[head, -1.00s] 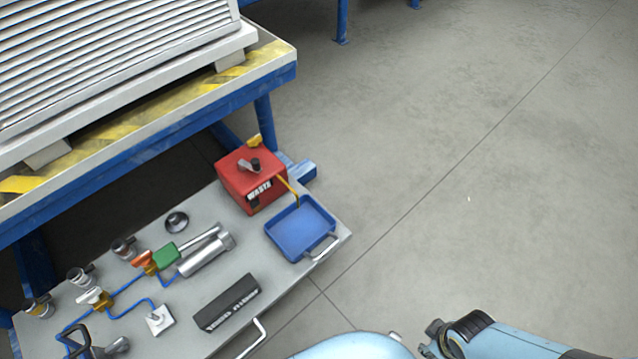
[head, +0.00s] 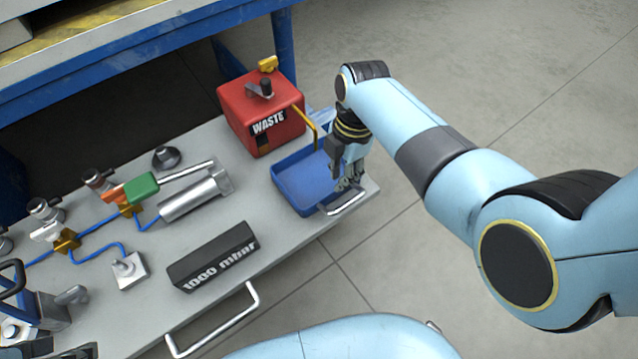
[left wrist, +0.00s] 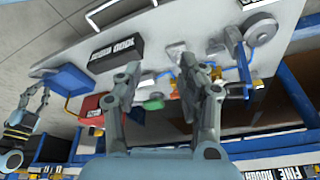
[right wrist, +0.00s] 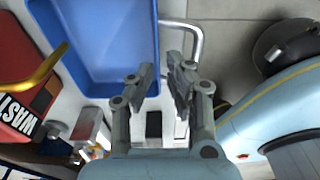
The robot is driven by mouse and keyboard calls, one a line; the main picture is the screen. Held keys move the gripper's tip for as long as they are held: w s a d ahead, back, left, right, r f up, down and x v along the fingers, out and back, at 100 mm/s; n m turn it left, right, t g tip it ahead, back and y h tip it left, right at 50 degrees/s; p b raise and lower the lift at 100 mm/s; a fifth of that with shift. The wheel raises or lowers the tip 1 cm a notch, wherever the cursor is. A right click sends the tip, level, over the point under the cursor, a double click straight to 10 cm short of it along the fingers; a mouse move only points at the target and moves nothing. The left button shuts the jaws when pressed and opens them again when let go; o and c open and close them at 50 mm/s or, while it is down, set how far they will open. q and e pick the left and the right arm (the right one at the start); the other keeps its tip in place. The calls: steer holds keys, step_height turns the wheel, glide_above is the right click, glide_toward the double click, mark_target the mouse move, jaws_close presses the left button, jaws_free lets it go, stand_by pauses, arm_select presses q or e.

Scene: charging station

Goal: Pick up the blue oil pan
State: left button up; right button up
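The blue oil pan (head: 297,184) sits at the right end of the grey tabletop, with a metal handle (head: 345,199) on its near right side. In the head view my right gripper (head: 347,183) is over the pan's right side, close to the handle. In the right wrist view my right gripper (right wrist: 160,82) is open, its fingertips beside the pan (right wrist: 105,50) and the handle (right wrist: 196,45). I cannot tell whether it touches them. In the left wrist view my left gripper (left wrist: 163,85) is open and empty. The pan (left wrist: 70,79) shows there too.
A red waste box (head: 262,112) with a yellow spout stands directly behind the pan. A black 1000 mbar block (head: 213,257), a silver cylinder (head: 196,197) and blue-tubed valves lie to the left. A table rail handle (head: 215,325) juts out in front. Open floor lies right.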

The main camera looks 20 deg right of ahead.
mark_target(334, 192)
steer(key=shift+a+f, duration=0.1)
steer(key=shift+f, duration=0.7)
steer(key=f+b, duration=0.3)
steer(key=shift+s+a+f, duration=0.1)
steer(key=shift+a, duration=0.25)
steer(key=shift+a+f+b, duration=0.1)
steer(key=shift+f+b, duration=0.75)
arm_select(q)
step_height(334, 192, down, 7)
steer(key=w+t, duration=0.2)
steer(key=t, duration=0.4)
steer(key=shift+w+d+r, duration=0.2)
steer(key=shift+w+d, duration=0.05)
steer(key=shift+w, duration=0.1)
arm_select(e)
jaws_close()
